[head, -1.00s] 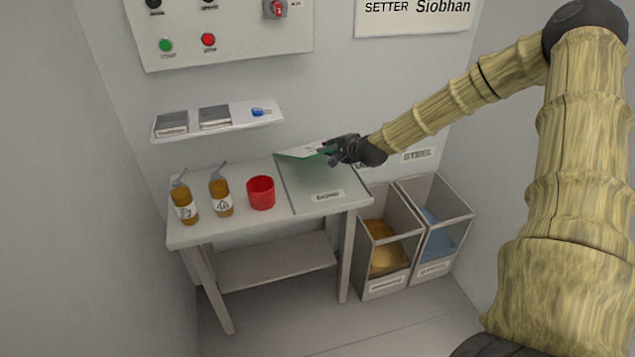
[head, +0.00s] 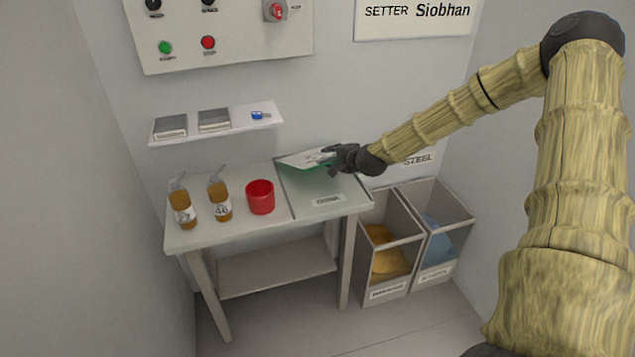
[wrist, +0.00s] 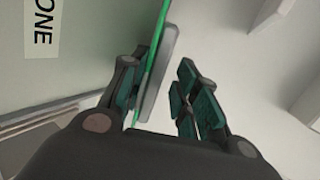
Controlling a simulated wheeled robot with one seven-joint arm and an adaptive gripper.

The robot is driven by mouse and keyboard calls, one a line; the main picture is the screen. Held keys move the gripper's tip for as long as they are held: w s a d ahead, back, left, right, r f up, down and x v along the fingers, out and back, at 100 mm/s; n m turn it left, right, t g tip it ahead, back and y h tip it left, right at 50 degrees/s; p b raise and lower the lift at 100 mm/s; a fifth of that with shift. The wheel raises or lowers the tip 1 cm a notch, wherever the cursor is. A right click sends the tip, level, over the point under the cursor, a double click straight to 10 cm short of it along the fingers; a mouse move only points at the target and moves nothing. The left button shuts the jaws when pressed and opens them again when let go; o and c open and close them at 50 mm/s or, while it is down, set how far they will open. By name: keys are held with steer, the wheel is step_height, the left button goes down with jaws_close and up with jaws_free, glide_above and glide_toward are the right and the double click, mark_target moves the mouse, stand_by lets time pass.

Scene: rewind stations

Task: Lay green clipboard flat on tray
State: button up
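The green clipboard (head: 305,161), with pale paper on top, is over the back part of the grey tray (head: 330,186) at the table's right end. Its near edge looks raised from the tray; I cannot tell whether the far edge touches. My gripper (head: 335,156) is at the clipboard's right end. In the wrist view the clipboard shows almost edge-on as a green strip (wrist: 157,55) between the fingers of my gripper (wrist: 160,95). The fingers are spread, with a clear gap between the clipboard and the right finger. The left finger is close against the clipboard's other side.
A red cup (head: 260,197) stands just left of the tray, with two brown bottles (head: 220,201) further left. A wall shelf (head: 218,122) hangs behind. Two open bins (head: 388,262) stand right of the table. The tray's front part, with its label, is clear.

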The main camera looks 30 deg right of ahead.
steer(key=p+v, duration=0.5)
steer(key=v, duration=0.3)
stand_by(0.4)
step_height(320, 180, up, 8)
steer(key=s+p, duration=0.2)
steer(key=p, duration=0.5)
steer(key=shift+s+f, duration=0.25)
steer(key=shift+s, duration=0.1)
steer(key=shift+a+f, duration=0.1)
steer(key=shift+a, duration=0.1)
